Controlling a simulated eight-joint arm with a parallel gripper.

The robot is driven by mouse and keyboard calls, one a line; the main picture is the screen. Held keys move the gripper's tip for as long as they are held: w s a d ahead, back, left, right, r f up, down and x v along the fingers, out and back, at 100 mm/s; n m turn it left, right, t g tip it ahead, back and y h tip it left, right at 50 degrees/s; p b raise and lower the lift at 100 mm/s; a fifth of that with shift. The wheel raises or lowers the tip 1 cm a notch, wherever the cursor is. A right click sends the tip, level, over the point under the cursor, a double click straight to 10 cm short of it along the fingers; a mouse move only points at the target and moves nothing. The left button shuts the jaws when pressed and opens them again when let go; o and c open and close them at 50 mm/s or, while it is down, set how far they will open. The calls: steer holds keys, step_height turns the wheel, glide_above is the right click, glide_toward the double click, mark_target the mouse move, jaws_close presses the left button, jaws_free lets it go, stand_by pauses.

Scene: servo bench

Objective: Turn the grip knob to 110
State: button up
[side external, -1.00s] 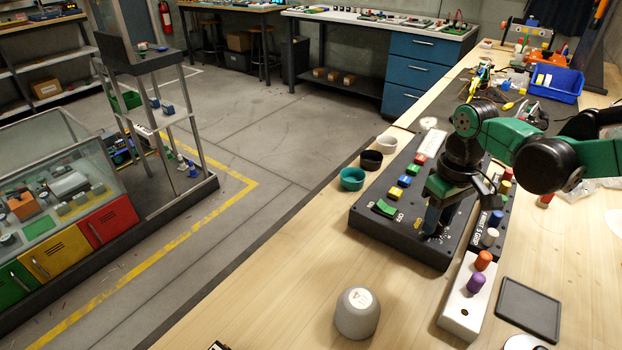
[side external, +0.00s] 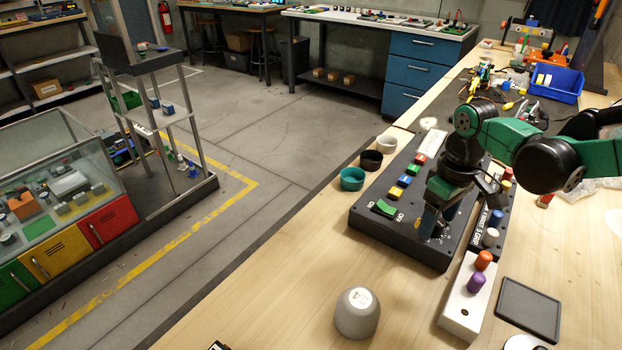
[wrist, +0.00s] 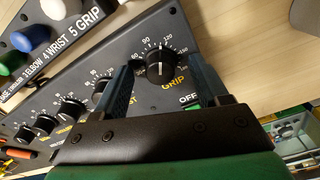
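The grip knob (wrist: 159,68) is black with a white pointer line, on the dark control panel (side external: 381,228). In the wrist view its pointer faces up, between the printed 90 and 120. The GRIP label sits just below it. My gripper (wrist: 161,72) points down over the panel, with one blue-grey finger on each side of the knob. Gaps show between the fingers and the knob, so it is open around it, apparently without touching. In the side view my gripper (side external: 435,233) is at the panel's near end and largely hides the knob.
Several more knobs line the panel, with a green switch (side external: 384,208) at its near left. A second panel with coloured caps (side external: 490,237) runs alongside. A white block with orange and purple pegs (side external: 459,308), a grey cup (side external: 357,316) and a dark tray (side external: 527,308) stand nearby.

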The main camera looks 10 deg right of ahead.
mark_target(439, 221)
steer(key=shift+r, duration=2.85)
